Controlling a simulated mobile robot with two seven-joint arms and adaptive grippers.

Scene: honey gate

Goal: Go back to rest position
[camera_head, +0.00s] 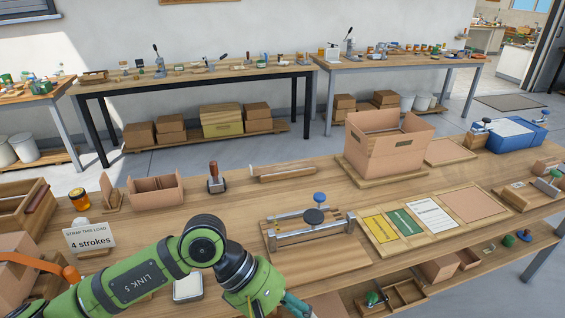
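My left arm, green and dark grey, comes in from the lower left and bends down over the front of the wooden workbench (230,230). My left gripper (294,305) is at the bottom edge, in front of the clamp fixture (315,218). Only a teal part of it shows; the fingertips are cut off by the frame, so its opening is hidden. I see nothing held in the visible part. My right arm and gripper are not in view.
An open cardboard box (385,145) stands at the bench's back. A card reading "4 strokes" (90,236), a honey jar (80,199) and a small carton (155,192) are at left. A panel with coloured cards (425,222) is right. A blue case (515,135) stands far right.

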